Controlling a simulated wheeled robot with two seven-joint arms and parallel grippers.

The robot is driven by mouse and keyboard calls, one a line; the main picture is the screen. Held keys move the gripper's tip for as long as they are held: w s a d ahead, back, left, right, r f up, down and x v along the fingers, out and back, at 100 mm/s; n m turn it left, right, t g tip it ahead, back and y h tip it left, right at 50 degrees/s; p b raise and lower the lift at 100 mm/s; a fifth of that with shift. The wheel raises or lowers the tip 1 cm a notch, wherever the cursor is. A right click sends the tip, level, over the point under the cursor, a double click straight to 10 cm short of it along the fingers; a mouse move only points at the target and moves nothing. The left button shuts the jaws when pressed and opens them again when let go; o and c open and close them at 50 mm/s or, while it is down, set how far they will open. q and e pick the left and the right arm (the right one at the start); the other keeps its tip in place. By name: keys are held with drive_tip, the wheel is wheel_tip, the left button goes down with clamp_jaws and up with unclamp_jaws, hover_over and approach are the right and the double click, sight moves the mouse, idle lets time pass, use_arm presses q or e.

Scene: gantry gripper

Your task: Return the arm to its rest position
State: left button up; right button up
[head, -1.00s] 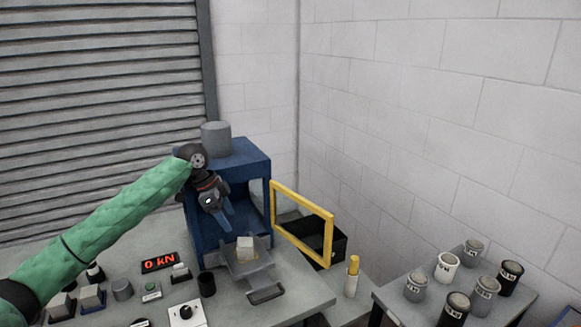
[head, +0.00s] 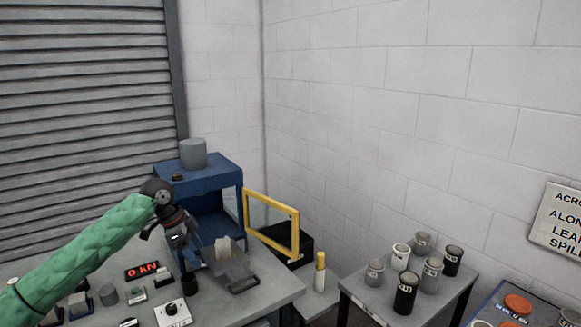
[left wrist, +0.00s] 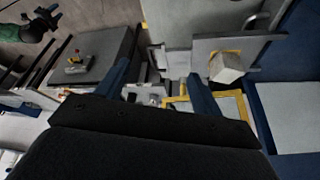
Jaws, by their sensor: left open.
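My left arm, in a green sleeve, reaches in from the left in the head view. Its gripper (head: 190,264) points down, open and empty, just left of the pale cube (head: 223,248) on the grey sliding tray (head: 238,272) before the blue press (head: 215,175). In the left wrist view the two blue fingers of this gripper (left wrist: 158,88) stand wide apart with nothing held between them. The cube (left wrist: 226,67) shows right of the fingers, outside them. A dark gripper on a green sleeve (left wrist: 42,24), apparently my right one, shows at the upper left; its jaws are unclear.
The press's yellow-framed door (head: 272,222) stands open to the right, near a black bin (head: 292,243). A red display (head: 142,271), a dark cup (head: 189,284) and a control box (head: 173,314) crowd the bench. A side table (head: 352,285) carries several canisters.

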use_arm(q)
drive_tip(key=s+d+f+n, duration=0.1)
drive_tip(key=s+d+f, duration=0.3)
drive_tip(key=s+f, duration=0.3)
drive_tip(key=s+d+f+n+t, duration=0.1)
drive_tip(key=s+d+f+n, duration=0.1)
drive_tip(key=s+d+f, duration=0.45)
drive_tip(key=s+d+f+n, duration=0.1)
drive_tip(key=s+d+f, duration=0.3)
drive_tip(key=f, duration=0.5)
drive_tip(key=s+a+f+n+t+y, duration=0.1)
drive_tip(key=s+a+f+n, duration=0.15)
drive_tip(key=s, duration=0.65)
drive_tip(key=s+a+f+n+y, duration=0.2)
drive_tip(key=s+a+n, duration=0.15)
drive_tip(key=s, duration=0.55)
drive_tip(key=s+a+f+n+t+y, duration=0.1)
drive_tip(key=s+a+f+n, duration=0.15)
drive_tip(key=s, duration=0.65)
drive_tip(key=s+d+f+g, duration=0.1)
drive_tip(key=d+f, duration=0.1)
drive_tip(key=f, duration=1)
drive_tip(key=s+d+f+n+g, duration=0.1)
drive_tip(key=d+f, duration=0.1)
drive_tip(key=f, duration=1.1)
drive_tip(key=shift+s+d+f+g, duration=0.2)
drive_tip(key=shift+s+d+g, duration=0.1)
drive_tip(key=shift+s, duration=0.1)
use_arm(e)
drive_tip(key=shift+w, duration=0.35)
